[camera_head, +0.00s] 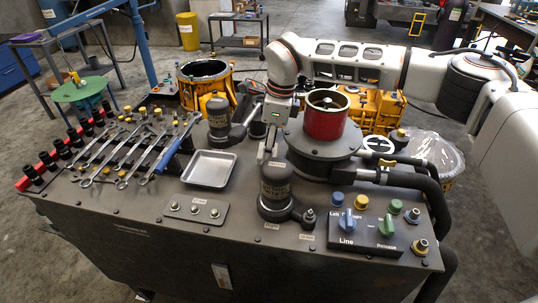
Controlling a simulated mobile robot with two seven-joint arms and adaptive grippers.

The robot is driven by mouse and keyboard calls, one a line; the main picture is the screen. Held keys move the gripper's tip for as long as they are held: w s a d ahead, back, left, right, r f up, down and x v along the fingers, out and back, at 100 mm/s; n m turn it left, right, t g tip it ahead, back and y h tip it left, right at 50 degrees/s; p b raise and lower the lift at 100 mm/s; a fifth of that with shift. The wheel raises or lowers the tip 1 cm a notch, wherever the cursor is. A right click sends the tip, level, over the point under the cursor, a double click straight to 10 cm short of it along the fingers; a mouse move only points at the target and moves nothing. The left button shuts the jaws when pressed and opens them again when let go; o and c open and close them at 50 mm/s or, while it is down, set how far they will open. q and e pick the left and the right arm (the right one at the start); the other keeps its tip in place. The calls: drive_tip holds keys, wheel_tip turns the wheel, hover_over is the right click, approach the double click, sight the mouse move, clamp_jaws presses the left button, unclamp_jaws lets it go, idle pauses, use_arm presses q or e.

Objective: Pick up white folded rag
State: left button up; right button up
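I cannot make out a white folded rag in the head view. My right arm comes in from the right and bends down over the back of the dark workbench (130,215). My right gripper (268,146) points down between the dark cylinders and the red canister (326,114). Its fingertips are small and partly hidden by the front cylinder, so I cannot tell whether it is open or shut, or whether it holds anything. My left gripper is not in view.
A shallow metal tray (209,168) is empty. Wrenches (125,155) and black sockets lie to its left. Yellow housings (206,82) stand behind. The bench's front left is fairly clear.

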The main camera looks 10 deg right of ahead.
wheel_tip(320, 180, up, 16)
drive_tip(key=shift+r, duration=0.25)
idle(0.3)
